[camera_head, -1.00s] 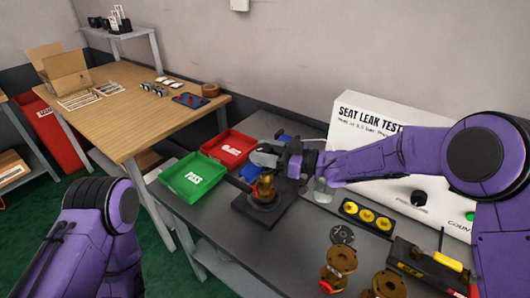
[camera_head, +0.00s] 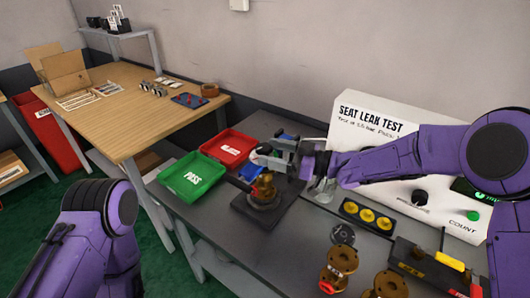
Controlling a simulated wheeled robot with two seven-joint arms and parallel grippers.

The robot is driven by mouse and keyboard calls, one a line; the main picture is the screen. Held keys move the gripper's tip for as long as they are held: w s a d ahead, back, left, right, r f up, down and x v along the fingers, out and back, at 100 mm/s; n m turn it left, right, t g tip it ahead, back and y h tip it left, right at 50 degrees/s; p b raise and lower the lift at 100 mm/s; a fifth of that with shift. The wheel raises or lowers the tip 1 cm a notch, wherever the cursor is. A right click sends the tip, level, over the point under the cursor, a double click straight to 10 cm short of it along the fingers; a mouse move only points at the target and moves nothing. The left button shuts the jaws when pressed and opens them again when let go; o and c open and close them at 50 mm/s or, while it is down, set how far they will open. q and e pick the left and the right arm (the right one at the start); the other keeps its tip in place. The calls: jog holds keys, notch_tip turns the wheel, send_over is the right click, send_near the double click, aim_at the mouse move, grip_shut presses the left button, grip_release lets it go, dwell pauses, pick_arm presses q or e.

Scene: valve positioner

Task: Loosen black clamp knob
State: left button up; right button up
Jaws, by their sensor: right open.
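A brass valve body (camera_head: 264,186) sits upright on a dark square fixture plate (camera_head: 284,211) on the grey bench. A black clamp knob cannot be picked out clearly on the fixture at this size. My right gripper (camera_head: 274,153) is open and empty, above and slightly behind the valve, apart from it. My right arm comes in from the right, across the front of the test box. Of my left arm only purple links show at the lower left; its gripper is out of view.
A green PASS tray (camera_head: 193,180) and a red tray (camera_head: 229,147) lie left of the fixture. The white seat leak test box (camera_head: 360,112) stands behind. A yellow-capped holder (camera_head: 367,215), a black disc (camera_head: 343,234) and brass parts (camera_head: 340,262) fill the right side.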

jog(key=b+v, duration=0.1)
jog(key=v, duration=0.6)
jog(key=shift+d, duration=0.4)
jog(key=shift+s, duration=0.1)
